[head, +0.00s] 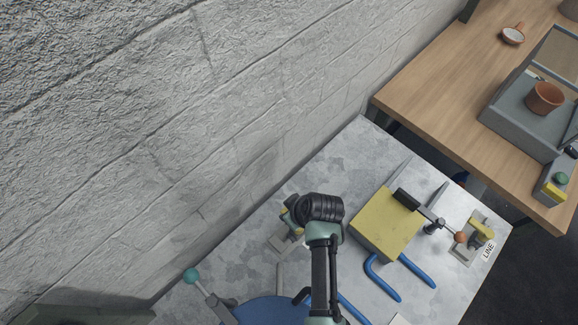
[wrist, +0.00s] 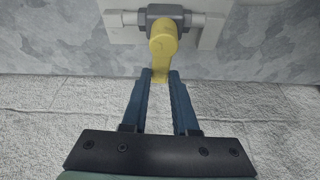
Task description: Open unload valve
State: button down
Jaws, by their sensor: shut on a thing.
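A valve with a yellow handle (wrist: 163,45) and a grey body (wrist: 176,14) on a pale pipe is at the top of the wrist view. My gripper (wrist: 160,76) has its two blue fingers at the handle's lower end, shut on it. In the head view, my arm's dark wrist covers most of this valve; its grey mount (head: 284,245) shows at the lower left of the wrist. No label shows on this valve. A second valve with a yellow handle (head: 482,231) stands at the right of the bench, near a "LINE" label (head: 489,250).
The grey metal bench (head: 345,160) runs along a rough wall (head: 190,110). A yellow block (head: 387,224) with blue bars (head: 384,280) sits right of my arm. A teal-knobbed lever (head: 191,275) stands at the lower left. A wooden table (head: 440,80) is beyond.

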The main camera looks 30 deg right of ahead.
jog(key=m, duration=0.1)
jog(key=d+m+h+p, duration=0.1)
jog(key=m, duration=0.1)
jog(key=m+h+p, duration=0.1)
jog(key=shift+d+r+m, duration=0.1)
jog(key=shift+d+m, duration=0.15)
jog(key=shift+m, duration=0.15)
jog(key=m, duration=0.2)
jog(key=d+m+h+p, duration=0.1)
jog(key=m, duration=0.1)
jog(key=shift+s+d+m+h, duration=0.1)
jog(key=shift+s+m+h, duration=0.1)
jog(key=shift+m+h, duration=0.1)
jog(key=m, duration=0.2)
jog(key=d+m+g+h, duration=0.1)
jog(key=shift+s+m, duration=0.3)
jog(key=shift+s+d+m+g+h+b, duration=0.15)
jog(key=shift+s+m+g, duration=0.1)
jog(key=shift+m, duration=0.45)
jog(key=shift+s+m+g+h+b, duration=0.1)
jog(key=shift+m+g+b, duration=0.15)
jog(key=shift+m, duration=0.45)
jog(key=shift+s+d+m+g+h+b, duration=0.1)
jog(key=shift+s+m+g+h, duration=0.15)
jog(key=shift+m, duration=0.45)
jog(key=c, duration=0.7)
grip_release()
